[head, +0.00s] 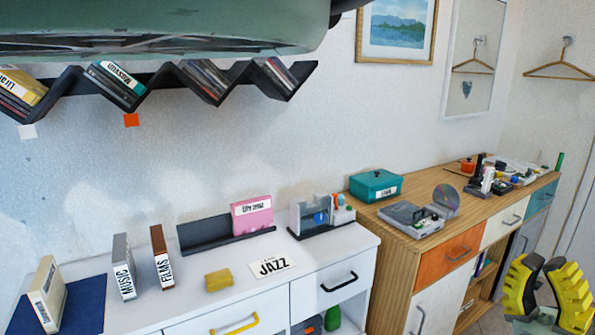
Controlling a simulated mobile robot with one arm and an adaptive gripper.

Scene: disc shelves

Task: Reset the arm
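My gripper (543,290) shows at the lower right corner of the head view, in front of the wooden sideboard's lower front. It has yellow ribbed fingers with black edges pointing upward. The two fingers stand apart with a gap between them, and I see nothing held there. The rest of my arm is mostly out of the frame.
A white cabinet (330,258) holds upright cases, a pink box (252,215) and a JAZZ card (271,266). A wooden sideboard (473,223) bears a teal box (375,185) and a disc player (411,219). A black zigzag shelf (148,83) with discs hangs above.

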